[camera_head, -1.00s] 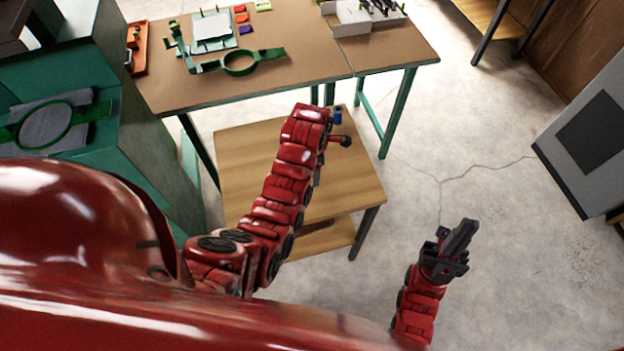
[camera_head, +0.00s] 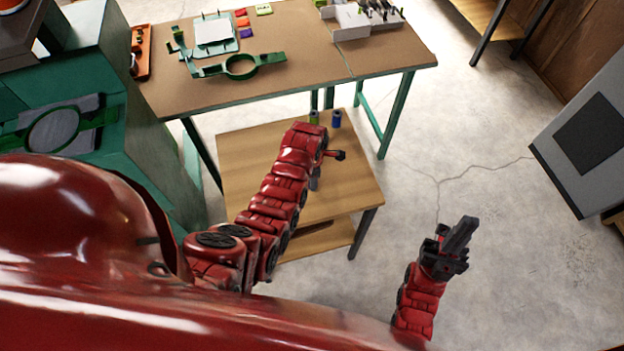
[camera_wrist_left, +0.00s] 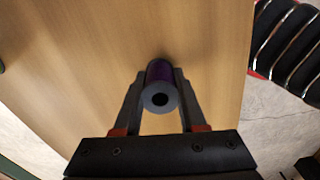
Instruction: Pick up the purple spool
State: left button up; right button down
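The purple spool (camera_wrist_left: 161,85) is in the left wrist view, its grey end with a dark hole facing the camera. It is between the two dark fingers of my left gripper (camera_wrist_left: 160,78), one close on each side. I cannot tell whether the fingers press on it. The wooden top of a low table (camera_wrist_left: 70,60) lies behind it. In the head view my left arm hides the purple spool and most of the gripper over the low table (camera_head: 350,190). My right gripper (camera_head: 463,235) is over the floor right of the table, away from the spool, its finger gap unclear.
A green spool (camera_head: 314,117) and a blue spool (camera_head: 337,118) stand at the low table's far edge. A workbench (camera_head: 300,65) with a green hoop (camera_head: 240,66), trays and small coloured items stands behind. Open floor is on the right before a grey cabinet (camera_head: 590,140).

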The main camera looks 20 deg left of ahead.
pick_arm(q)
grip_shut()
jog(key=shift+r, duration=0.15)
